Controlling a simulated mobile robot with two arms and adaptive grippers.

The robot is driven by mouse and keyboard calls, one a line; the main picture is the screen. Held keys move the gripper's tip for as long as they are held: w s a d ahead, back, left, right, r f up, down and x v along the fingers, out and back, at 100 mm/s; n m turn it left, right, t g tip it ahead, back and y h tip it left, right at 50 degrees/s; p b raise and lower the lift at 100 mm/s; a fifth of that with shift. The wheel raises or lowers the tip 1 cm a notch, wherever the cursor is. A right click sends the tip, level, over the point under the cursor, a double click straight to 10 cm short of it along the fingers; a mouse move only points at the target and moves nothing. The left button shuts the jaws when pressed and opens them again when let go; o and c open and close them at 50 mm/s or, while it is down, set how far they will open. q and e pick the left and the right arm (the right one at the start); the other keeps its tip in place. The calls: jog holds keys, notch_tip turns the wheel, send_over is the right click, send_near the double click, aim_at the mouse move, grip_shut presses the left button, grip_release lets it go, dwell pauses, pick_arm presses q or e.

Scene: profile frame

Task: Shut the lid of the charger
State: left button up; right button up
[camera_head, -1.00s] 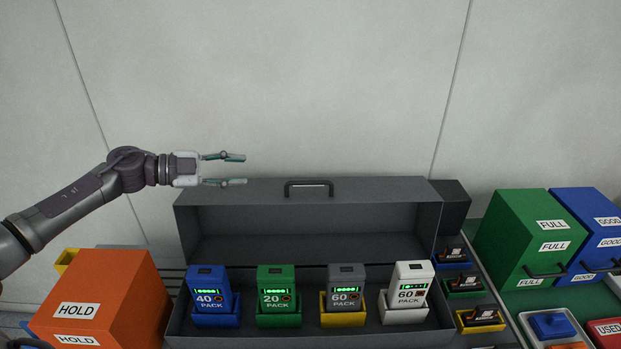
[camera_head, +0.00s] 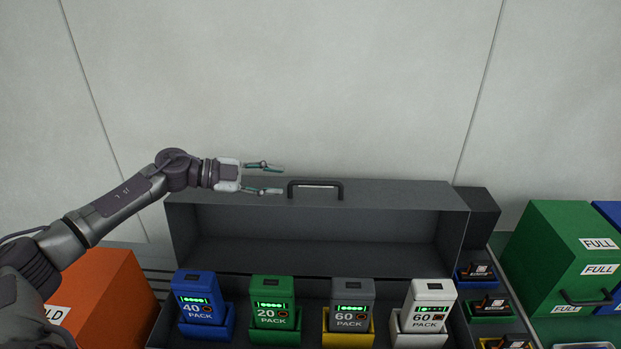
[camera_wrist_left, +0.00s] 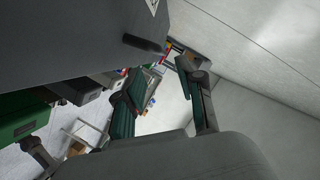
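The charger is a long dark grey case whose lid (camera_head: 225,215) stands raised at the back. A black handle (camera_head: 315,185) sits on the lid's top edge; a dark bar like it shows in the left wrist view (camera_wrist_left: 144,43). Inside stand a blue pack (camera_head: 194,290), a green pack (camera_head: 271,292), a grey pack (camera_head: 351,293) and a white pack (camera_head: 431,297), each in a coloured holder. My left gripper (camera_head: 283,179) is open and empty, just left of the handle and apart from it. My right gripper is not in view.
An orange box (camera_head: 105,290) stands left of the charger. To the right are a dark block (camera_head: 477,213), several small docks and a green box (camera_head: 555,240) with a handle, beside a blue box (camera_head: 609,215). The wall behind is bare.

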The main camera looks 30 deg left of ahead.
aim_at(305, 182)
pick_arm(q)
jog(key=p+x, duration=0.2)
jog(key=x, duration=0.6)
jog(key=shift+w+p, duration=0.2)
jog(key=shift+p, duration=0.1)
jog(key=shift+w+d+f, duration=0.2)
jog(key=shift+w+d, duration=0.1)
jog(key=shift+d, duration=0.15)
grip_shut()
